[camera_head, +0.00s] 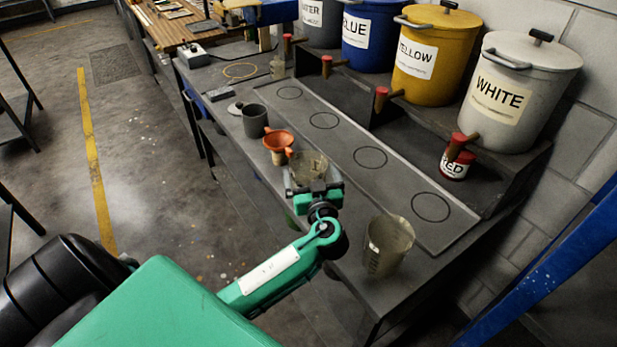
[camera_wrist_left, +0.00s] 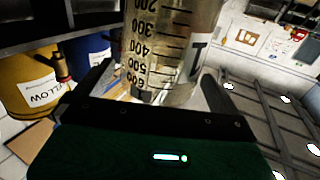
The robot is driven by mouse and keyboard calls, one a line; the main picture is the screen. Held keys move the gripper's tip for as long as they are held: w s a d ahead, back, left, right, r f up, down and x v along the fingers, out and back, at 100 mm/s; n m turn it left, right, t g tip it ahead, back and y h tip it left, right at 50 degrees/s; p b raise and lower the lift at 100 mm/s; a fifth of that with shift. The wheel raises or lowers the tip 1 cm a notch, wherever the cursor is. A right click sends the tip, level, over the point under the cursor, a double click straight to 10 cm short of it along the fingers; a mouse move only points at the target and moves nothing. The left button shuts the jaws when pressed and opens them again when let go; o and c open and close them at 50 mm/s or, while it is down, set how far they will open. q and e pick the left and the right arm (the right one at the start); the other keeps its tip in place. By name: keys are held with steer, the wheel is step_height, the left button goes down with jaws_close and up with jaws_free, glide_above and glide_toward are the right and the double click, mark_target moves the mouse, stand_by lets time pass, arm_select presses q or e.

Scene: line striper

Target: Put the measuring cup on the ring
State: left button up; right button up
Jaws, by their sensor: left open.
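A clear measuring cup (camera_head: 311,164) stands upright on the bench beside the long grey mat. My left gripper (camera_head: 314,183) is around it, with the jaws open. In the left wrist view this cup (camera_wrist_left: 170,45), with black graduations, fills the space between the two fingers (camera_wrist_left: 155,92). I cannot tell whether they touch it. A larger clear measuring cup (camera_head: 388,246) stands on the bench nearer me. An orange ring (camera_head: 240,62) is marked at the far part of the bench. Several black rings lie on the mat, one of them at the near end (camera_head: 430,193). My right gripper is out of view.
Tapped buckets labelled blue (camera_head: 370,50), yellow (camera_head: 433,25) and white (camera_head: 508,120) stand on a raised shelf. An orange funnel (camera_head: 278,138), a dark grey mug (camera_head: 254,119) and a small clear cup (camera_head: 277,69) stand along the bench.

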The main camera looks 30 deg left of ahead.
arm_select(q)
steer(key=shift+x, duration=0.8)
steer(key=shift+c, duration=0.4)
steer(key=c, duration=1.1)
steer(key=shift+o, duration=0.2)
